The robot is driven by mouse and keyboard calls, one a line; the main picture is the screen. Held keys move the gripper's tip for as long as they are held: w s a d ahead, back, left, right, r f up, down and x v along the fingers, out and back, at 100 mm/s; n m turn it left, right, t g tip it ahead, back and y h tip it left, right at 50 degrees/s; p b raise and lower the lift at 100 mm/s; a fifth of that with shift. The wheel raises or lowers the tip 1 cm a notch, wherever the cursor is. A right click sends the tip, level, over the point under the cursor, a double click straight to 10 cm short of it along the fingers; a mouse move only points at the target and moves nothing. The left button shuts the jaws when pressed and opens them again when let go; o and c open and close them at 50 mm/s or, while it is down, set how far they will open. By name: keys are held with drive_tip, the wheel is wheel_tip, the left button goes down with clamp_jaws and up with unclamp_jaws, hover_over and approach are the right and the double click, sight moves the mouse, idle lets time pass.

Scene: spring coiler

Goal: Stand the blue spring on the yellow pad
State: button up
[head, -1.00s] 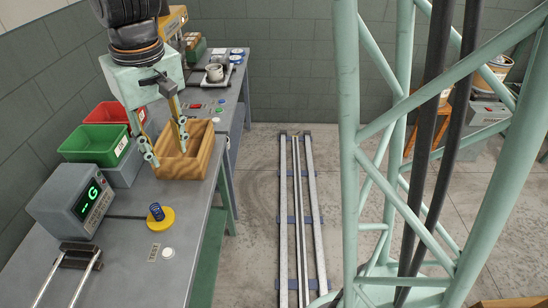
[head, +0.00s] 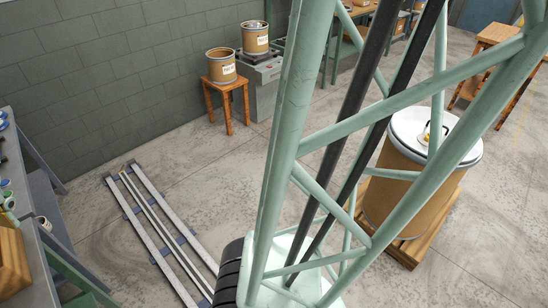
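The blue spring and the yellow pad are outside the head view now. My gripper is not clearly in view; a small pale part (head: 8,204) at the left edge is too cut off to identify. A corner of the wooden box (head: 12,265) shows at the lower left, on the grey bench (head: 45,255).
Floor rails (head: 160,225) run beside the bench. A drum with a white lid (head: 410,190) stands on a wooden pallet (head: 418,245) at right. A small drum sits on a wooden stool (head: 228,90) by the wall. My green lattice column blocks the middle.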

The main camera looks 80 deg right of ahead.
drive_tip(key=s+d+r, duration=0.1)
drive_tip(key=s, duration=0.6)
drive_tip(key=s+d+r+m+t, duration=0.1)
drive_tip(key=s+d, duration=0.1)
drive_tip(key=s, duration=0.6)
drive_tip(key=shift+d+r, duration=0.15)
drive_tip(key=shift+d, duration=0.15)
drive_tip(key=shift+s, duration=0.1)
